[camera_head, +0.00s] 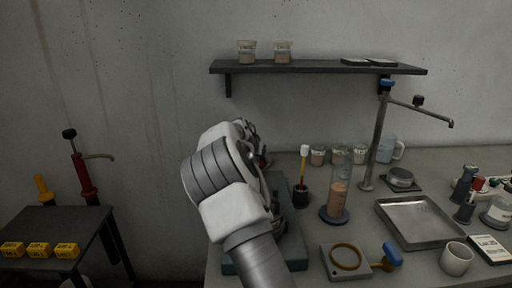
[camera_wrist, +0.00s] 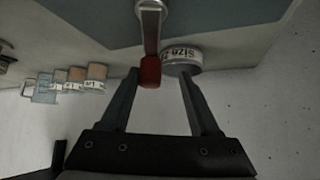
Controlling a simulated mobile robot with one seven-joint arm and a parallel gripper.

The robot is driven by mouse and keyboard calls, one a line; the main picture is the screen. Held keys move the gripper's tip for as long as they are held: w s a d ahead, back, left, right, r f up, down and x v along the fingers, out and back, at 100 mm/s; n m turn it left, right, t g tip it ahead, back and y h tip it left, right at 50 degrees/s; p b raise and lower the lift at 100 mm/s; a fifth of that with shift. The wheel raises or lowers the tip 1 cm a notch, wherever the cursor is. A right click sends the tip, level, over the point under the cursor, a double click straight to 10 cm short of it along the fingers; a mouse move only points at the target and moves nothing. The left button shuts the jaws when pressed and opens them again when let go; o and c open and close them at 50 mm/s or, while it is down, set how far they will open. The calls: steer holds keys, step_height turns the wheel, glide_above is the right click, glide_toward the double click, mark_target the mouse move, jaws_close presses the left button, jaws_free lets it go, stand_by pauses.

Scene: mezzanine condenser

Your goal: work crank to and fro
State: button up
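In the wrist view a metal crank arm (camera_wrist: 151,28) ends in a red grip (camera_wrist: 150,72). My gripper (camera_wrist: 158,78) is open, with one dark finger on each side of the red grip near the fingertips. The left fingertip is very close to the grip; I cannot tell whether it touches. A gap shows on the right side. In the head view my arm hides most of the crank and my gripper. A bit of red (camera_head: 264,162) shows just past my wrist, above a blue-grey base (camera_head: 292,250).
A white round container marked "SIZE" (camera_wrist: 182,60) sits close to the right finger. Beside my arm stand a yellow-handled tool in a dark holder (camera_head: 301,195) and a glass cylinder (camera_head: 338,198). A shelf (camera_head: 320,69) hangs above. A metal tray (camera_head: 415,222) lies right.

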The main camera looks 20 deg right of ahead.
steer(key=a+n+y+b, duration=0.1)
steer(key=n+t+y+b, duration=0.1)
steer(key=n+b, duration=0.1)
steer(key=shift+w+a+f, duration=0.15)
steer(key=shift+w+a, duration=0.15)
steer(key=shift+a, duration=0.05)
steer(key=a+n+y+b, duration=0.1)
steer(key=n+b, duration=0.1)
steer(key=a+n+t+y+b, duration=0.1)
steer(key=n+y+b, duration=0.1)
steer(key=shift+f+b, duration=0.1)
steer(key=shift+b, duration=0.2)
steer(key=p+v, duration=0.3)
steer(key=v, duration=1.4)
steer(key=shift+r, duration=0.4)
steer(key=shift+s, duration=0.1)
